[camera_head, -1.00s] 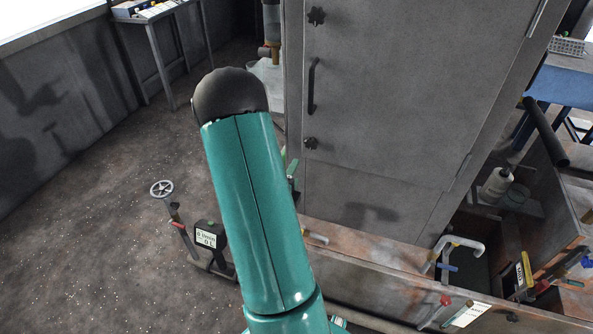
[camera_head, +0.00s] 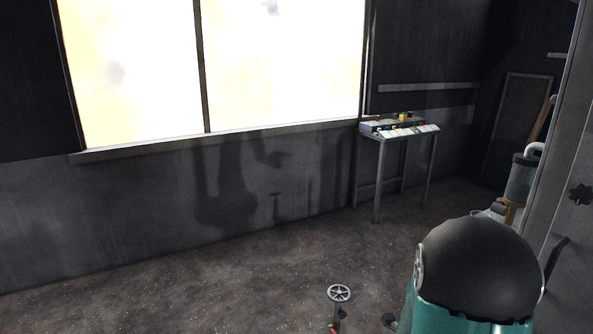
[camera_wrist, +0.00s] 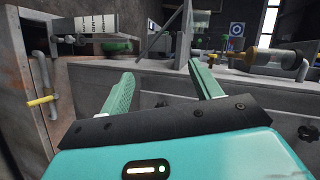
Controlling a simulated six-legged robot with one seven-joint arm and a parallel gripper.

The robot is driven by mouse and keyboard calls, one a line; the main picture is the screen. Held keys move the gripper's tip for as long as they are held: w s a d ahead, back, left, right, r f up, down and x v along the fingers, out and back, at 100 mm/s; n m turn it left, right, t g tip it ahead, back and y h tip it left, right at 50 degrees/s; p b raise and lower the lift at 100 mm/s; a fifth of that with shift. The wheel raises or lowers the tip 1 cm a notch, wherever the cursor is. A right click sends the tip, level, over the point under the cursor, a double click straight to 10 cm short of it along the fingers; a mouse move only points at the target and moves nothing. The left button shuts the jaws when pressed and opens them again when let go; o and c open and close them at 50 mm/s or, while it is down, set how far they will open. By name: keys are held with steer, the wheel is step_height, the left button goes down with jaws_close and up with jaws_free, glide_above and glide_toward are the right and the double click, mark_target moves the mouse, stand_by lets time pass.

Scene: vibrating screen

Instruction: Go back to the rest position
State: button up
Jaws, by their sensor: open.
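My gripper (camera_wrist: 163,80) shows in the wrist view with its two green fingers spread apart and nothing between them. It is open and empty, facing grey machinery and pipes. In the head view my arm, with a dark rounded joint and a green link, fills the lower right corner. My gripper is not in the head view.
A grey cabinet (camera_head: 567,215) stands at the right edge. A handwheel (camera_head: 339,293) rises from the floor beside my arm. A control desk (camera_head: 400,128) stands by the windowed wall. The floor at left is clear. A yellow-handled valve (camera_wrist: 40,101) is left in the wrist view.

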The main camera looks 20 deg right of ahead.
steer(key=w+a+r+n+t+y, duration=0.1)
steer(key=w+a+r+n+y, duration=0.15)
steer(key=a+r+n, duration=0.4)
steer(key=w+a+r+n+y, duration=0.1)
steer(key=a+n+y, duration=0.25)
steer(key=a, duration=0.55)
steer(key=w+a+r+n+t+y, duration=0.1)
steer(key=w+a+r+n+y, duration=0.1)
steer(key=a+r+n+y, duration=0.45)
steer(key=s+a+r+n+g, duration=0.3)
steer(key=s+a+n+g, duration=0.1)
steer(key=s+a+n, duration=0.7)
steer(key=s+a, duration=0.3)
steer(key=s, duration=0.2)
steer(key=shift+s+a, duration=0.2)
steer(key=c, duration=0.6)
steer(key=shift+d, duration=0.15)
